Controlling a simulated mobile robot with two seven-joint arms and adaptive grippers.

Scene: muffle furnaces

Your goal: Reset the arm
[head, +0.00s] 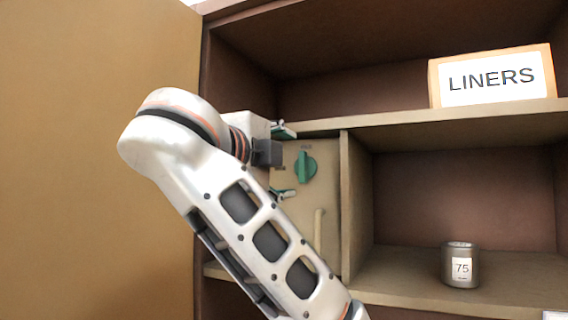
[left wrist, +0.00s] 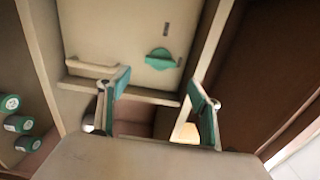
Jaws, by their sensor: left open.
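My left arm (head: 262,235) reaches up across the head view and bends at the top left. My left gripper (head: 283,160) is open, with its green-padded fingers apart, in front of a beige panel (head: 328,190) with a green knob (head: 306,167). In the left wrist view the open left gripper (left wrist: 157,108) has nothing between its fingers. The green knob (left wrist: 162,59) and a pale bar handle (left wrist: 92,68) on the panel show beyond the fingertips. My right gripper is in neither view.
The panel sits in a brown cabinet, with a large tan door or panel (head: 90,170) at left. A LINERS sign (head: 491,77) stands on the upper shelf. A grey container labelled 75 (head: 460,266) stands on the shelf below. Several green-topped items (left wrist: 18,123) show at left in the wrist view.

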